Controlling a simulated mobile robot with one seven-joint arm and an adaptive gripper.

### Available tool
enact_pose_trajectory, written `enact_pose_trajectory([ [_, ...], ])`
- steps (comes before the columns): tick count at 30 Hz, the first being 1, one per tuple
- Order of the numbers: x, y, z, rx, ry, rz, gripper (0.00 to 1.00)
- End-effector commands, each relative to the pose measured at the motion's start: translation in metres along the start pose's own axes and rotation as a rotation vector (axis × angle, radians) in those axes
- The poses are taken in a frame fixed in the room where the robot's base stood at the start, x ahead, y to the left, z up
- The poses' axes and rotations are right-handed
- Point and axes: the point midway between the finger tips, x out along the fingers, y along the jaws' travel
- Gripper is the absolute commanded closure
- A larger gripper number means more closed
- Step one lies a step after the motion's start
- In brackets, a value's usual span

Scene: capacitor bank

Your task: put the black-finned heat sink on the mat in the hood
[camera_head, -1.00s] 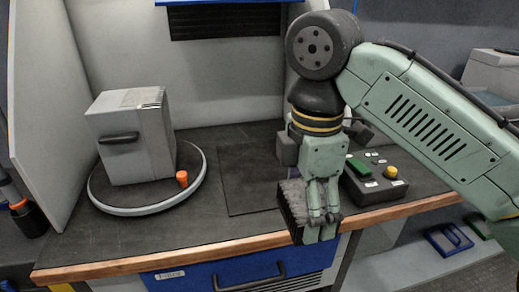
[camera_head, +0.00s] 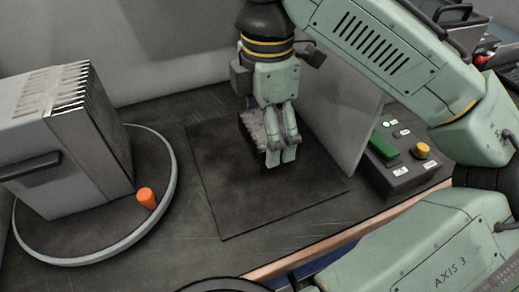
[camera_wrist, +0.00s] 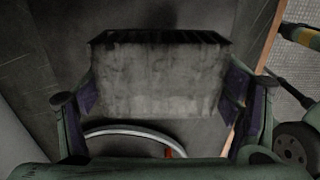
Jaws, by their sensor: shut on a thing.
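My gripper (camera_head: 281,158) is shut on the black-finned heat sink (camera_head: 251,132), a grey block with dark fins. In the wrist view the heat sink (camera_wrist: 160,80) sits between the two fingers (camera_wrist: 160,100), its fins along the far edge. In the head view the fingers hide part of it. The mat (camera_head: 235,205) is a dark square on the hood's worktop. The heat sink and gripper are over the mat's back part. I cannot tell whether the heat sink touches the mat or hangs just above it.
A grey box (camera_head: 75,150) with a handle stands on a round turntable (camera_head: 95,255) at the left, with an orange knob (camera_head: 147,197) at its rim. A control box (camera_head: 405,165) with green and yellow buttons is right of the partition (camera_head: 340,110). The mat's front part is clear.

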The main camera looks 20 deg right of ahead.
Motion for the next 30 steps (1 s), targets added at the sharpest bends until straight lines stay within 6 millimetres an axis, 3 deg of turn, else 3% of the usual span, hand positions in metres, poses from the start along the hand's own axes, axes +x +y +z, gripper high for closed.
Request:
enact_pose_trajectory([
  [3,0.023,0.000,0.000,-0.002,0.003,0.000,0.60],
  [10,0.040,0.000,0.000,-0.001,0.001,0.001,0.60],
  [16,0.067,0.000,0.000,0.000,0.000,0.001,0.60],
  [29,0.074,0.000,0.000,-0.001,0.001,0.001,0.60],
  [30,0.073,0.000,0.000,-0.001,0.000,0.000,0.14],
])
